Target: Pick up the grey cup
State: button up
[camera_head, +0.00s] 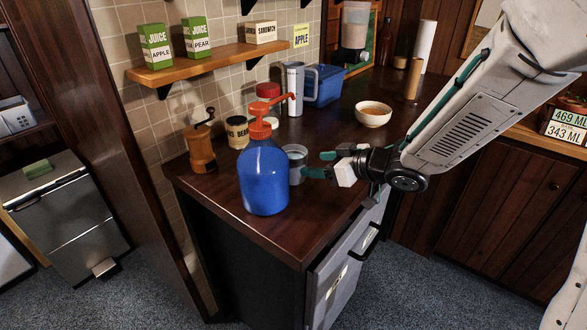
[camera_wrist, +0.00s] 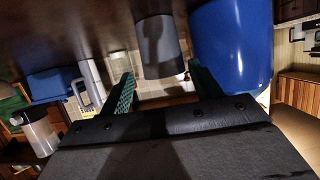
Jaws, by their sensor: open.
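The grey cup (camera_head: 295,158) stands upright on the dark wooden counter, just right of the blue pump bottle, which hides part of it. My gripper (camera_head: 320,165) is open and empty, to the right of the cup and low over the counter, its green fingers pointing at the cup. In the wrist view, where the scene is upside down, the cup (camera_wrist: 160,48) shows ahead, between the lines of the two fingers (camera_wrist: 160,84). Whether the fingertips reach around its side cannot be told.
The large blue bottle (camera_head: 263,180) with an orange pump stands close beside the cup; it also shows near one finger in the wrist view (camera_wrist: 232,45). A pepper mill (camera_head: 201,150), a beans jar (camera_head: 237,132), a bowl (camera_head: 373,115) and a blue bin (camera_head: 324,86) share the counter (camera_head: 330,205). The front is clear.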

aim_at(304, 162)
jog(key=x, duration=0.7)
jog(key=shift+w+a, duration=0.1)
jog(key=shift+a, duration=0.05)
jog(key=c, duration=0.8)
jog(key=shift+r, duration=0.15)
jog(key=shift+c, duration=0.2)
